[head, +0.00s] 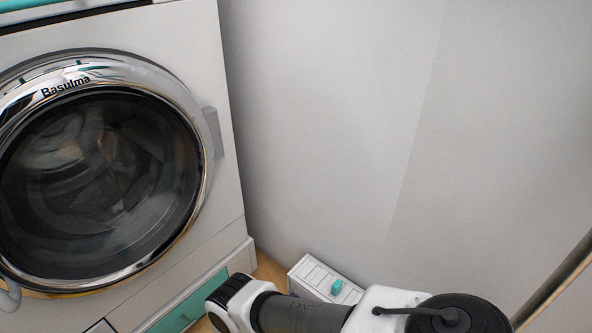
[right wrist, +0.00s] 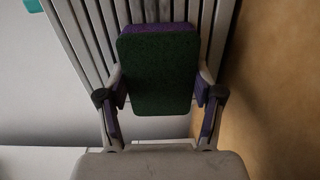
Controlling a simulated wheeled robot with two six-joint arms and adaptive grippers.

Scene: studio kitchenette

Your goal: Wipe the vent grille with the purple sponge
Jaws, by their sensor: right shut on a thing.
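The purple sponge (right wrist: 158,72) has a dark green scouring face, which is turned toward the right wrist camera. My right gripper (right wrist: 160,90) is shut on it, with one finger at each side. The pale slatted vent grille (right wrist: 93,38) is right behind the sponge; I cannot tell whether they touch. In the head view the white grille unit (head: 318,272) stands low by the wall, with a teal piece on it. My right arm hides its lower part and the right gripper there. My left gripper is not in view.
A white washing machine (head: 228,180) with a round glass door fills the left of the head view, close to the grille unit. A plain pale wall (head: 330,120) rises behind. A strip of wooden floor (head: 268,270) shows between the machine and the unit.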

